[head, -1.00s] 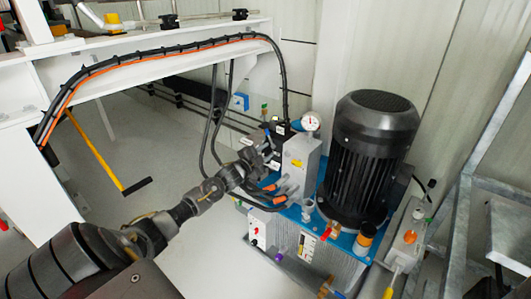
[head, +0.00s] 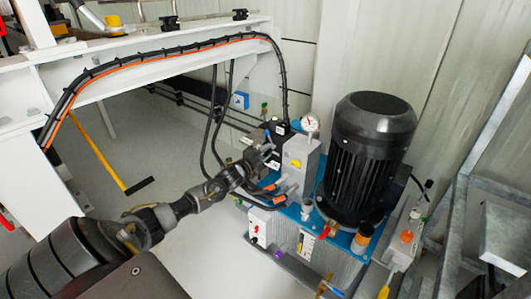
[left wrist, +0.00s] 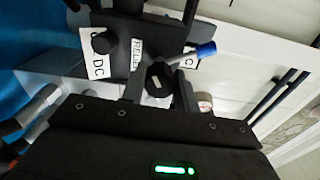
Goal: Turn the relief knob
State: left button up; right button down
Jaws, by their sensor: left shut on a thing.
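The relief knob (left wrist: 159,79) is a small dark knob with a pale mark on its face, below a black block with a "RELIEF" label (left wrist: 137,53) in the left wrist view. My left gripper (left wrist: 160,92) has a finger on each side of the knob and is shut on it. In the head view my left gripper (head: 262,152) is at the left side of the grey valve block (head: 298,160), and the knob is hidden there. My right gripper is not in view.
A blue-tipped lever (left wrist: 204,50) and a round black knob (left wrist: 104,42) are close to my left gripper. A pressure gauge (head: 311,123) tops the block. The black motor (head: 370,150) stands to the right. Black hoses (head: 213,125) hang behind my gripper.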

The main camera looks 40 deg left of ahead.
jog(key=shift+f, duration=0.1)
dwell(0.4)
pick_arm(q)
jog(key=o, duration=1)
jog(key=shift+c, duration=0.2)
jog(key=shift+d, duration=0.1)
